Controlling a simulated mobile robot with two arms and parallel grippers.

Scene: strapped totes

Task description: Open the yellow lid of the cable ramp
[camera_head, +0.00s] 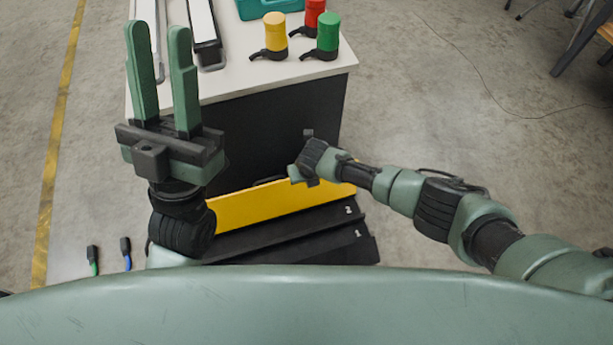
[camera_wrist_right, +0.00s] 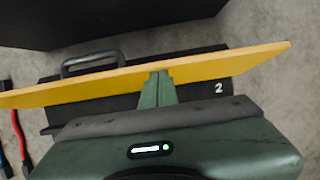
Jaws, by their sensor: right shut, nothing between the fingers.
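The cable ramp (camera_head: 300,237) lies on the floor by the table, with a black body and a long yellow lid (camera_head: 275,204). In the right wrist view the lid (camera_wrist_right: 205,67) looks raised at a tilt, with black body on both sides and a black handle (camera_wrist_right: 92,57) behind it. My right gripper (camera_wrist_right: 160,75) is shut and empty; its fingertips overlap the lid near its middle, and whether they touch is unclear. In the head view the right fingers are mostly hidden behind the wrist. My left gripper (camera_head: 158,28) is open, empty and raised, away from the ramp.
A white-topped table (camera_head: 240,82) with dark sides stands behind the ramp, bearing yellow, red and green capped connectors (camera_head: 275,33). A green-ended cable (camera_head: 93,260) and a blue-ended one (camera_head: 126,252) lie left of the ramp. Floor to the right is mostly clear.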

